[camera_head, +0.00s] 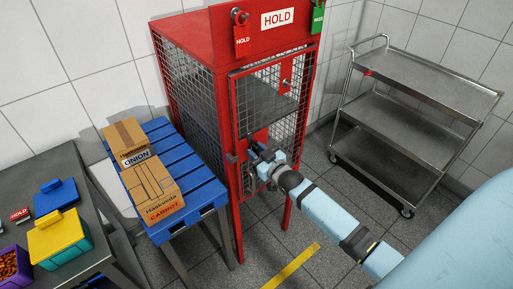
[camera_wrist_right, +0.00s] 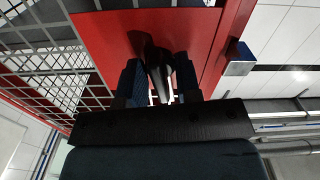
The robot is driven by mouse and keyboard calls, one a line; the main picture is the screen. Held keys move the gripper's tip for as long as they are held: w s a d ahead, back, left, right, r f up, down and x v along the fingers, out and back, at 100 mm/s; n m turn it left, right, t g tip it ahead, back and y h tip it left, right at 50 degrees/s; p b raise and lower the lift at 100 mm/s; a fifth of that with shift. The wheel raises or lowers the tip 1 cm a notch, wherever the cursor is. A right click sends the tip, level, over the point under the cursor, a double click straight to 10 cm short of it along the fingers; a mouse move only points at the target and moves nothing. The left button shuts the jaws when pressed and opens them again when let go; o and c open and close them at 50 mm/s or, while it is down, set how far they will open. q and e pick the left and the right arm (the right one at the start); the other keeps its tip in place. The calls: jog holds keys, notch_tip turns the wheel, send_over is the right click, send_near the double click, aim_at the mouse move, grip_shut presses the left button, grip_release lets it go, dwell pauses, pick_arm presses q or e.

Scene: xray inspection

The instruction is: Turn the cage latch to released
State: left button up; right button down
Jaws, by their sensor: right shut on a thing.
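The red cage (camera_head: 222,100) has mesh sides and a mesh door, with a white HOLD sign on its top panel. My right gripper (camera_head: 264,163) is at the red lock plate on the cage door's left side. In the right wrist view my right gripper (camera_wrist_right: 160,85) is shut on a dark latch handle (camera_wrist_right: 152,55) in front of the red plate (camera_wrist_right: 118,38). The latch is mostly hidden by my gripper in the head view, and its exact angle is hard to tell. My left gripper is not in view.
A blue slatted table (camera_head: 190,190) with ONION and CARROT boxes stands left of the cage. A steel trolley (camera_head: 415,110) stands to the right. Lidded bins sit on a grey bench (camera_head: 60,165) at far left. A red HOLD tag (camera_head: 242,42) hangs on the cage top.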

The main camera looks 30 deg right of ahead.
jog(key=shift+m+p, duration=0.35)
jog(key=shift+m, duration=0.45)
jog(key=c, duration=1.2)
grip_release()
jog(key=shift+o, duration=0.2)
jog(key=s+d+b, duration=0.1)
jog(key=s, duration=1.2)
jog(key=shift+s, duration=0.4)
